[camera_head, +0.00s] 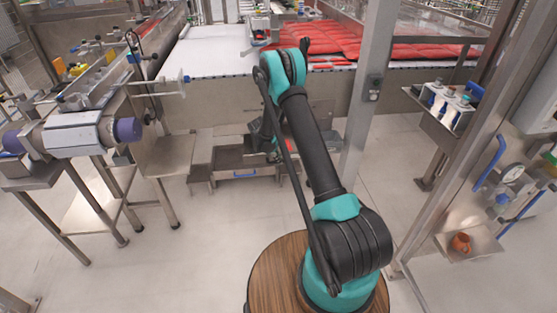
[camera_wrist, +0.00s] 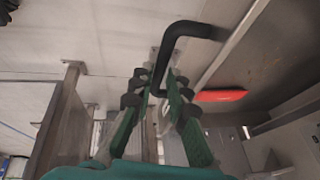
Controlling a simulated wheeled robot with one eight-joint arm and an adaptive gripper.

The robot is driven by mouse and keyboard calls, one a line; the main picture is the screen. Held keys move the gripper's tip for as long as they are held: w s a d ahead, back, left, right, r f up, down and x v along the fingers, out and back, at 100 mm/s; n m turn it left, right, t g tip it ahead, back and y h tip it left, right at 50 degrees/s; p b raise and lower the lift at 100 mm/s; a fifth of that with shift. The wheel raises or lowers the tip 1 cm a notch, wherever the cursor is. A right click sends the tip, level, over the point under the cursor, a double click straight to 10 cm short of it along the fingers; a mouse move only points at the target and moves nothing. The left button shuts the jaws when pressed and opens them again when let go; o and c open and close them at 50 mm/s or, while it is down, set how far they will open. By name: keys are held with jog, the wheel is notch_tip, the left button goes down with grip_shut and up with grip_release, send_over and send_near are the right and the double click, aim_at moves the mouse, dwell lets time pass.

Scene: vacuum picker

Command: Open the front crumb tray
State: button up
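The crumb tray (camera_head: 237,157) is a grey metal tray low on the floor side of the conveyor, with a blue strip on its front edge. How far it is drawn out is unclear. My gripper (camera_head: 268,146) is low beside the tray's right part, partly hidden by my arm. In the wrist view my gripper (camera_wrist: 160,80) has two green fingers with black joints, spread at their bases. A bent black bar handle (camera_wrist: 185,30) runs down between the fingertips. I cannot tell whether the fingers press on it.
A steel post (camera_head: 366,100) stands right of my arm. A steel bench with a roller (camera_head: 80,135) stands at the left. A shelf with bottles (camera_head: 443,105) is at the right. A red-orange piece (camera_wrist: 220,96) lies near the handle. Floor in front of the tray is clear.

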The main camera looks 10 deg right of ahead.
dwell(0.3)
jog(key=v, duration=1.2)
jog(key=shift+w, duration=0.1)
jog(key=shift+d, duration=0.1)
jog(key=s+d+r+n+y, duration=0.1)
jog(key=s+d+r+n, duration=0.2)
jog(key=s+r+n, duration=0.35)
jog(key=s+d+r+n+y, duration=0.2)
jog(key=s+d+r+n, duration=0.15)
jog(key=s+r, duration=0.65)
jog(key=s+d+f+n+t+y, duration=0.1)
jog(key=s+n, duration=0.7)
jog(key=s, duration=1.6)
jog(key=shift+d+f+t+y, duration=0.3)
jog(key=shift+d+f+t, duration=0.1)
jog(key=shift+d+t, duration=0.1)
